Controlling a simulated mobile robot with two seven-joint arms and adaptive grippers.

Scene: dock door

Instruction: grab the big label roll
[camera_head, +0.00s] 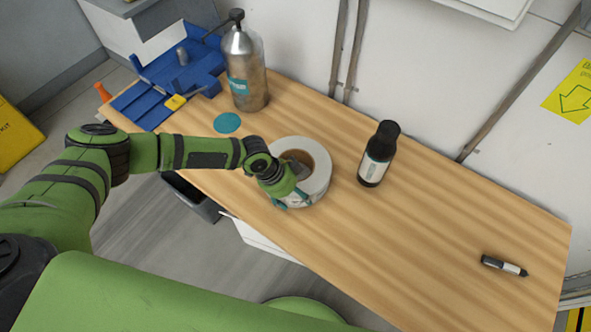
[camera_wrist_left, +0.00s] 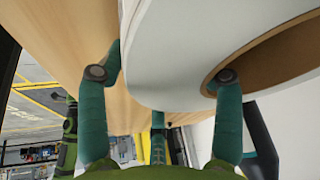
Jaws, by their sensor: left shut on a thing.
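The big label roll (camera_head: 318,170) is a wide white ring with a brown core. It lies flat on the wooden table, near its front edge, in the head view. My left gripper (camera_head: 290,190) is at the roll's near left side, shut on its wall. In the left wrist view the white roll (camera_wrist_left: 190,50) fills the upper right. One teal finger of the gripper (camera_wrist_left: 165,85) is outside the wall and another is at the core opening. My right gripper is not in view.
On the wooden table (camera_head: 430,230), a dark bottle (camera_head: 377,155) stands right of the roll. A metal spray bottle (camera_head: 245,75), a teal disc (camera_head: 227,123) and a blue tray (camera_head: 150,100) are at the back left. A marker (camera_head: 504,266) lies at the right.

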